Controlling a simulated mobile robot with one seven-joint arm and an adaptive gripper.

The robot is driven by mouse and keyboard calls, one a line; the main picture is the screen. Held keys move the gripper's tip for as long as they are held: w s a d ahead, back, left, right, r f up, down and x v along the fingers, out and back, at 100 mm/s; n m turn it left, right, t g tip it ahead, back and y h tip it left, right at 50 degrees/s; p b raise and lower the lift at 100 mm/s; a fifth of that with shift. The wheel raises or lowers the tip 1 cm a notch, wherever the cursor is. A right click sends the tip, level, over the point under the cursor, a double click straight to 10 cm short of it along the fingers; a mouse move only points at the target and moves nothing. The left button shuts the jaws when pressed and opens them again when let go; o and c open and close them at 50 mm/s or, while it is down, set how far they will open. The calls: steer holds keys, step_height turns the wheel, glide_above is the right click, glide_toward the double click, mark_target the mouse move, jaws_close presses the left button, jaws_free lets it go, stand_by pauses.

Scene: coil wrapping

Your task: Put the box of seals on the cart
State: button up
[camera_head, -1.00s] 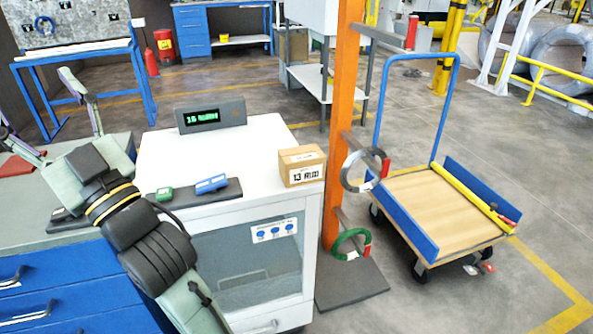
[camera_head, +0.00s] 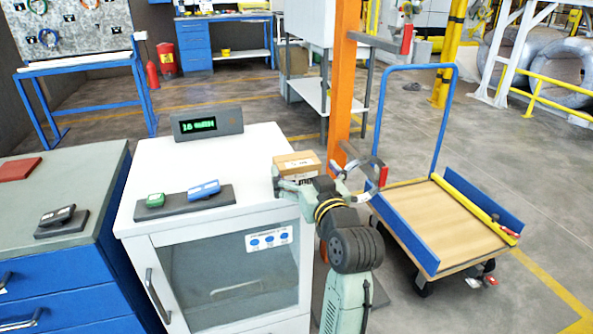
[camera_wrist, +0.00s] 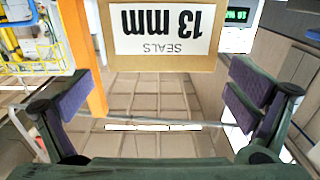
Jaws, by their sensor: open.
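The box of seals (camera_head: 296,161) is a small brown carton at the right edge of the white cabinet top. In the wrist view the box (camera_wrist: 160,63) is at the top, its white label reading "SEALS 13 mm" upside down. My gripper (camera_wrist: 162,92) is open and empty, its purple-padded fingers spread wider than the box, which is ahead of them. In the head view my gripper partly hides the box's front; contact cannot be told. The cart (camera_head: 450,222), with a wooden deck, blue sides and a blue push handle, stands to the right on the floor.
The white cabinet top (camera_head: 250,157) also bears a green display (camera_head: 206,123) and a dark tray with small devices. A yellow bar (camera_head: 470,203) lies along the cart's right side; the deck's middle is clear.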

mark_target(297, 159)
steer(key=p+x, duration=0.1)
steer(key=x, duration=0.4)
steer(key=shift+a+f, duration=0.15)
steer(key=c, duration=1.6)
steer(key=shift+c, duration=1.1)
